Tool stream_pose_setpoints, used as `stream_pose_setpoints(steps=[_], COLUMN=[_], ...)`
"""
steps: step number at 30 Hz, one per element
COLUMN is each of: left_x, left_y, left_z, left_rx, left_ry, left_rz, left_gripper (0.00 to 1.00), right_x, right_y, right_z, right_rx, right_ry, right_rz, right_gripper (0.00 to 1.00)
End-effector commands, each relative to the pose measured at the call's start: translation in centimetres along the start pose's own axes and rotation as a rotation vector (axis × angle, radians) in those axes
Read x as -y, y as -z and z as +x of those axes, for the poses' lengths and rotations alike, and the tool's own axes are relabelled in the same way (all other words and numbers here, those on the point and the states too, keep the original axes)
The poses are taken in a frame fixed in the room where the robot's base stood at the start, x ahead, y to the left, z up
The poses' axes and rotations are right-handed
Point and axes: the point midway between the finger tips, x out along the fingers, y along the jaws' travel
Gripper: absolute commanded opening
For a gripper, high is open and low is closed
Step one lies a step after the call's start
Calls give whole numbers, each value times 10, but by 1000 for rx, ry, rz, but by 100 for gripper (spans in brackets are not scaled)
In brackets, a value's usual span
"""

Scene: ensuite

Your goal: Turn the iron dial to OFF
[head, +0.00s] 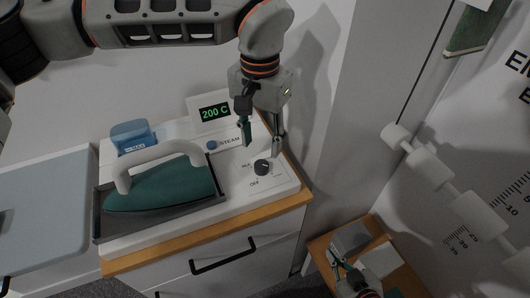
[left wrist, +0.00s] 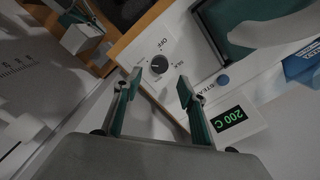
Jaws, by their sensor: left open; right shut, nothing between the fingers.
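The iron dial (head: 262,167) is a small black knob on the white top of the iron station, with OFF and other labels around it. In the left wrist view the dial (left wrist: 159,64) lies just beyond my open fingers. My left gripper (head: 262,150) is open above and behind the dial, apart from it; it also shows in the left wrist view (left wrist: 158,85). The iron (head: 160,188), teal with a white handle, rests in a grey tray left of the dial. The display (head: 214,112) reads 200 C. My right gripper (head: 345,268) is shut and empty at lower right.
A blue STEAM button (head: 211,145) and a blue water tank (head: 131,137) are on the station. The wooden-edged cabinet (head: 210,239) carries it. A small wooden table (head: 402,281) stands lower right. A white wall rail (head: 430,165) is at right. An ironing board (head: 42,205) is at left.

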Motion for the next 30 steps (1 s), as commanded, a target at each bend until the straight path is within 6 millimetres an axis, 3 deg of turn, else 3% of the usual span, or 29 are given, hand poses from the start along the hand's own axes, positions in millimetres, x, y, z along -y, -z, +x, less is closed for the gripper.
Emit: stream_pose_setpoints(steps=[12,24,25,29,30], left_x=[-1,-1,-1,-1,-1], left_y=[-1,0,0,0,0], left_z=[59,68,68,68,68], left_rx=[2,1,1,1,1], left_ry=[-3,-2,-2,-2,-2], left_rz=[0,0,0,0,0], left_gripper=[41,41,38,5,3], right_x=[3,0,0,0,0], right_y=[1,7,7,7,7], right_z=[-3,-3,-3,-3,-3], right_rx=[4,-6,-6,-6,-5], right_ry=[3,0,0,-1,-1], right_rz=[5,3,2,1,1], right_gripper=[0,0,0,0,0])
